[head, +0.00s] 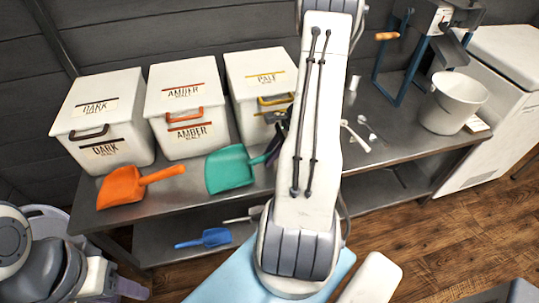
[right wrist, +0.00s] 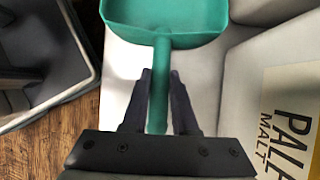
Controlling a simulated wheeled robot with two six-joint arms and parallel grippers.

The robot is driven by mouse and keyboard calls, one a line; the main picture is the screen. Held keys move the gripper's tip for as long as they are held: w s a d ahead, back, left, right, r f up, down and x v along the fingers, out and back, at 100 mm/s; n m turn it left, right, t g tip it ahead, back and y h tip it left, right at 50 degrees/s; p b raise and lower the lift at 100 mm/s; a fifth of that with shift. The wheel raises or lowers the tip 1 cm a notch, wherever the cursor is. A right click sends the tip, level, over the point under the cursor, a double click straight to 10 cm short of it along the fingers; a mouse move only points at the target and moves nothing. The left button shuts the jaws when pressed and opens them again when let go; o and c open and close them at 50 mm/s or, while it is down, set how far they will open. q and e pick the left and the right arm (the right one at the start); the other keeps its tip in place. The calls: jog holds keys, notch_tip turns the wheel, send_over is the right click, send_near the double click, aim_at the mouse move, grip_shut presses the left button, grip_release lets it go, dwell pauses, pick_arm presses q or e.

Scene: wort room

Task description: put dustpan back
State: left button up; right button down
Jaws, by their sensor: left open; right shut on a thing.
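A teal dustpan-shaped scoop (head: 230,168) is in front of the white malt bins, over the steel bench. In the right wrist view my right gripper (right wrist: 160,82) is shut on the handle of the teal scoop (right wrist: 165,25). In the head view my right arm hides most of this gripper (head: 272,152). I cannot tell whether the scoop touches the bench. A similar orange scoop (head: 122,186) lies at the bench's left front. A small blue scoop (head: 205,239) is on the lower shelf. The left gripper's fingers do not show.
The steel bench (head: 385,157) carries white bins labelled dark (head: 100,115), amber (head: 187,90) and pale (head: 262,75). A white bucket (head: 452,105) and a blue-framed device (head: 412,50) stand at the right. Small white utensils (head: 355,135) lie mid-bench. Wooden floor (head: 440,245) is clear at right.

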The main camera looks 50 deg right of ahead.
jog(key=c, duration=0.6)
grip_release()
jog(key=p+v, duration=0.3)
jog(key=v, duration=0.7)
jog(key=shift+s+d+r, duration=0.1)
jog(key=shift+r, duration=0.05)
